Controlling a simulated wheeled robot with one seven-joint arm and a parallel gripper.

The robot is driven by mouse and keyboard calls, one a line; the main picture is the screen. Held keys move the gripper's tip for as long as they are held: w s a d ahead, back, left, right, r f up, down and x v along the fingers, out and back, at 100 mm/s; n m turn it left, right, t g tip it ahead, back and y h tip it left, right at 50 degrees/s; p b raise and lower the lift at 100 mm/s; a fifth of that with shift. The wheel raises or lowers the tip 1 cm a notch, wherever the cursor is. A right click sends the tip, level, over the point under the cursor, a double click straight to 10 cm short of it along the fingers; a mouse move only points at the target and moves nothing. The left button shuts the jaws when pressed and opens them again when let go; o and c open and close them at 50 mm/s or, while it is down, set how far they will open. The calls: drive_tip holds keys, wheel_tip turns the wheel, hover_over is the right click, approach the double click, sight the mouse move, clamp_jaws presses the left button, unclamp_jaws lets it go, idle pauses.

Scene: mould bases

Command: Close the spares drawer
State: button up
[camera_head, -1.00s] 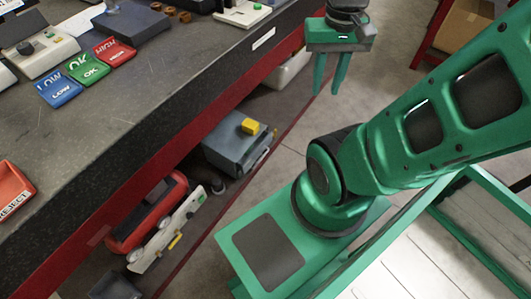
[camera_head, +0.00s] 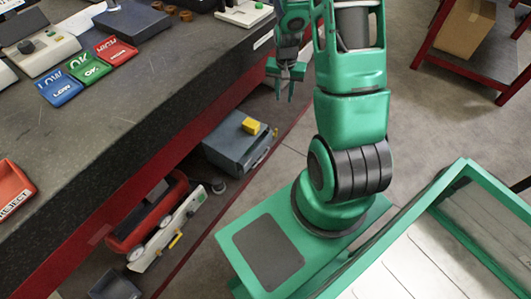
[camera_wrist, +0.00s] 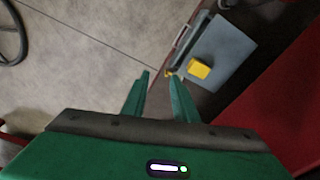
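A blue-grey box-like unit (camera_head: 238,143) with a yellow block (camera_head: 252,126) on top stands on the low shelf under the bench. In the wrist view the unit (camera_wrist: 222,45) shows at upper right, with a darker strip along its outward side that looks like a drawer front standing slightly out. No readable label confirms it as the spares drawer. My gripper (camera_head: 284,97) is above and beyond the unit, beside the bench edge. In the wrist view my gripper (camera_wrist: 160,74) points down with its fingers apart and nothing between them. Its tips appear left of the unit, with no visible contact.
The bench top (camera_head: 130,120) overhangs the shelf. A red rack with a cardboard box (camera_head: 465,25) stands at upper right. The floor (camera_head: 430,110) between is clear.

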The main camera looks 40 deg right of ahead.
drive_tip(key=w+a+f+m, duration=0.1)
drive_tip(key=f, duration=1.1)
drive_tip(key=w+a+f+m+t+y, duration=0.1)
drive_tip(key=a+f, duration=0.1)
drive_tip(key=f, duration=1.1)
drive_tip(key=w+a+f+m, duration=0.1)
drive_tip(key=a+f, duration=0.1)
drive_tip(key=f, duration=1.1)
drive_tip(key=shift+w+a+m+y, duration=0.15)
drive_tip(key=shift+w+m+y, duration=0.15)
drive_tip(key=shift+w+m, duration=0.1)
drive_tip(key=shift+c, duration=0.2)
clamp_jaws()
